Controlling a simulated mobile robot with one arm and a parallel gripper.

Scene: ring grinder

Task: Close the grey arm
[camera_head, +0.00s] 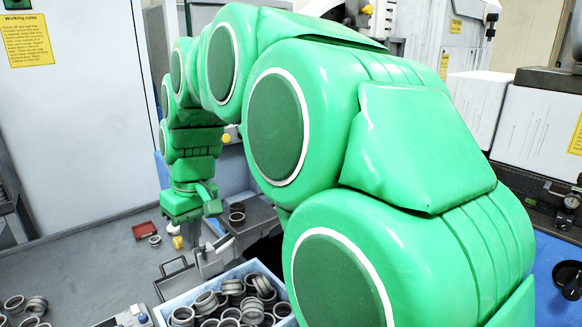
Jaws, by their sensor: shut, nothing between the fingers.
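My green arm reaches from the right foreground across the picture to the left. My gripper (184,214) is at its far lower end, small and partly hidden by the green cover. It is shut and holds nothing. Just below and right of it, a light grey bracket-like part (213,260) stands by the machine's grey ledge, behind the blue-white crate. It may be the grey arm; I cannot tell for sure. I also cannot tell whether my gripper touches it. My own arm hides much of the machine behind.
The crate (160,311) full of metal rings stands at the bottom centre. More loose rings (37,305) lie at the lower left. A small red tray (144,230) with a ring beside it lies left of my gripper. The grey surface between is mostly clear.

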